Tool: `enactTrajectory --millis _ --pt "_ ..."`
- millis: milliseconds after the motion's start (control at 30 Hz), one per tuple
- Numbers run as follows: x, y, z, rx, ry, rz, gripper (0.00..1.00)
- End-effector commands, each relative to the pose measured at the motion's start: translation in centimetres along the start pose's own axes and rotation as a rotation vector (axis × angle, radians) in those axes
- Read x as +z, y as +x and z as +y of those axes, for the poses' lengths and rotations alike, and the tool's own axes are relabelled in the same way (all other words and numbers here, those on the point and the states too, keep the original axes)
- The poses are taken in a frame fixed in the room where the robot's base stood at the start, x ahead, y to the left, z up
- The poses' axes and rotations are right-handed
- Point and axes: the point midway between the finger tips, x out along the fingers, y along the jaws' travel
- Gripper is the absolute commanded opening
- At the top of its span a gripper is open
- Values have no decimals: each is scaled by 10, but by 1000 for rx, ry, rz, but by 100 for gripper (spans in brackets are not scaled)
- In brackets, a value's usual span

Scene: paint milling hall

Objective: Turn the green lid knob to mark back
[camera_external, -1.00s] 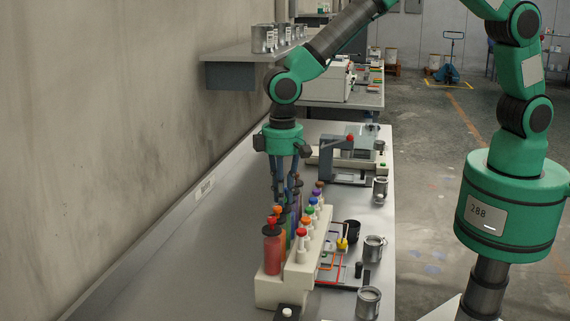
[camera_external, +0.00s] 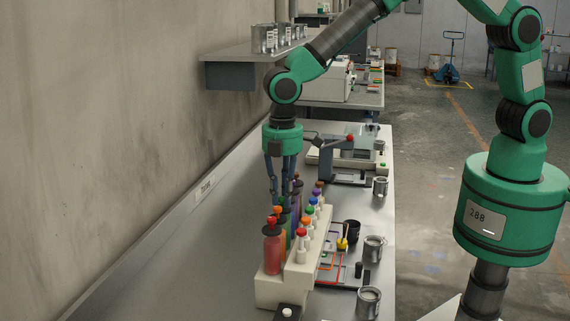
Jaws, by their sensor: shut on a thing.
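A pale stepped rack (camera_external: 304,270) holds a slanting row of tall coloured canisters, with a red one nearest. The green canister (camera_external: 288,226) stands behind the red and orange ones. My gripper (camera_external: 282,202) points straight down over the row, its fingers shut at the top of the green canister. The green lid knob is mostly hidden between the fingers. The mark on it is too small to make out. A lower front row carries small white bottles with coloured caps, including a green cap (camera_external: 309,210).
A purple canister (camera_external: 296,204) stands close behind my fingers. Metal cans (camera_external: 373,248) and a black cup (camera_external: 352,231) stand right of the rack. The bench (camera_external: 215,270) is clear on the left, towards the wall.

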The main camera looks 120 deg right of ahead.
Motion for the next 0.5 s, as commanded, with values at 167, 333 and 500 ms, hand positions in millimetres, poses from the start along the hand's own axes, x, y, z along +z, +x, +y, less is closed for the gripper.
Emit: enactTrajectory --millis 167,333,500 --pt "0 0 0 1 -166 1 0" --pt "-1 0 0 1 -327 1 0" --pt "-1 -1 0 1 -486 1 0"
